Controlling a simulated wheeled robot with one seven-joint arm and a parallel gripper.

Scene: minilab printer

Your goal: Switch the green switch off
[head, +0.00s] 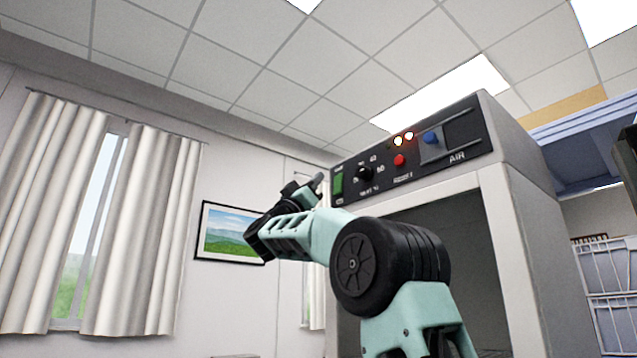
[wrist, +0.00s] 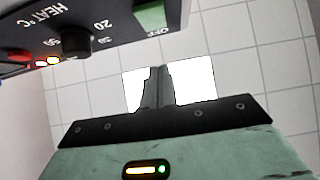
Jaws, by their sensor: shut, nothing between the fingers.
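The green switch (head: 338,184) is at the left end of the black control panel on the front of the printer housing. In the wrist view the green switch (wrist: 150,15) shows at the top, next to the printed word OFF. My gripper (head: 318,180) is shut and empty, just left of the switch in the head view. In the wrist view my gripper (wrist: 162,70) points up, with its tip a little below the switch's lower edge in the picture. I cannot tell whether it touches the panel.
The panel also has a black heat knob (head: 364,174), a red button (head: 399,160), lit lamps (head: 398,141) and a blue slider (head: 431,138). The grey machine (head: 520,240) has an open bay below. A framed picture (head: 230,232) and curtains (head: 140,230) are at left.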

